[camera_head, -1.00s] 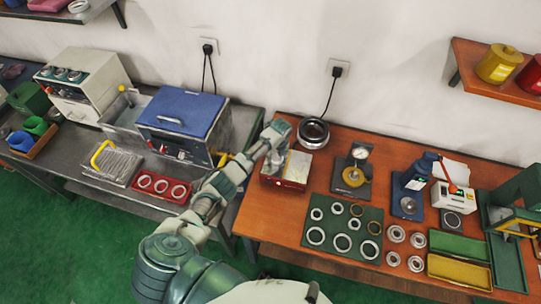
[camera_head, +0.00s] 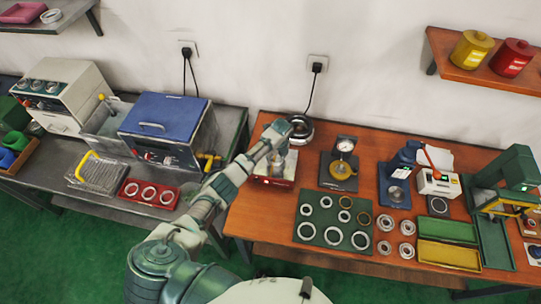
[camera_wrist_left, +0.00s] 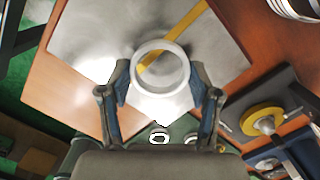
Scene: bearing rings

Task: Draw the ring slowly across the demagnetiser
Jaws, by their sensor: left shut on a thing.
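My left gripper (camera_head: 279,140) is over the demagnetiser (camera_head: 268,180), a low box with a red front and pale top on the orange table. In the left wrist view, the two fingers (camera_wrist_left: 160,84) are shut on a pale metal ring (camera_wrist_left: 160,49), one at each side. The ring is over the grey demagnetiser plate (camera_wrist_left: 95,35), overlapping its yellow stripe (camera_wrist_left: 192,18). I cannot tell whether the ring touches the plate. The gripper hides the ring in the head view. My right gripper is not in view.
A round metal part (camera_head: 303,130) stands just behind the gripper. A dial gauge stand (camera_head: 341,168) is to the right. A green mat (camera_head: 334,222) with several rings lies in front. The blue-lidded machine (camera_head: 165,115) stands on the left bench.

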